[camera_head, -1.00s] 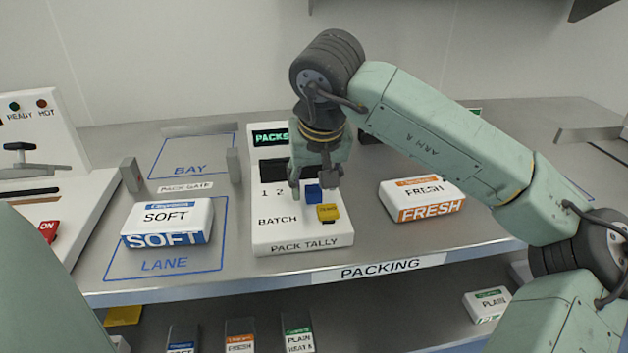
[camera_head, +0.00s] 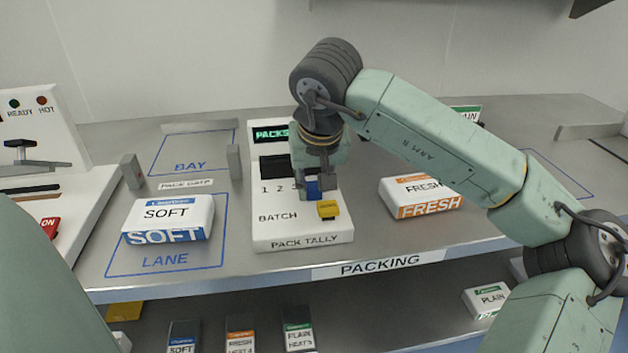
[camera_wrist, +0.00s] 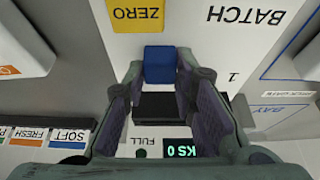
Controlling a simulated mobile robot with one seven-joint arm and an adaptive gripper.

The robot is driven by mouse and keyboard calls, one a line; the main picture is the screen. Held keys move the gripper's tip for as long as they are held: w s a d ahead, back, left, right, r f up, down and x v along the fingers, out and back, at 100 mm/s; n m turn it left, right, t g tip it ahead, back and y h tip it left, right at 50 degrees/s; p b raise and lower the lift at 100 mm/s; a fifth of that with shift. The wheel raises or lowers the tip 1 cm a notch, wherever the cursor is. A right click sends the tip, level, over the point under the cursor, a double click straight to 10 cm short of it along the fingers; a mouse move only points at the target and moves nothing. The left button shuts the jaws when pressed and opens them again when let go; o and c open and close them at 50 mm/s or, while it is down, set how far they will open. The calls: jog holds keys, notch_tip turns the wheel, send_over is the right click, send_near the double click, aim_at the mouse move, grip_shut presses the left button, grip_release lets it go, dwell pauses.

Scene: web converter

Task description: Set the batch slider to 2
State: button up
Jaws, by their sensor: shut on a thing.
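The PACK TALLY unit (camera_head: 303,233) stands on the bench. It has a row of batch digits, with 1 and 2 readable at the left and the higher ones hidden by my gripper. The blue slider knob (camera_head: 313,187) sits toward the right of this row, right of the 2. My gripper (camera_head: 317,188) is down at the unit, shut on the knob. In the wrist view the blue knob (camera_wrist: 160,65) is between my fingertips. The unit's display shows a 0 in that view.
The yellow ZERO button (camera_head: 328,209) is just in front of the knob, close to my fingers. A SOFT pack (camera_head: 168,218) lies on the lane at left, a FRESH pack (camera_head: 421,197) at right. The gate post (camera_head: 233,163) stands left of the unit.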

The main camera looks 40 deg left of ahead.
grip_shut()
jog(key=s+a, duration=0.2)
jog(key=s+a+b, duration=0.1)
jog(key=s+a, duration=0.1)
jog(key=shift+s, duration=0.3)
jog(key=o, duration=0.9)
grip_release()
jog(key=shift+d+r, duration=0.1)
jog(key=v, duration=1.1)
jog(key=shift+s+d+r, duration=0.15)
jog(key=shift+r, duration=0.2)
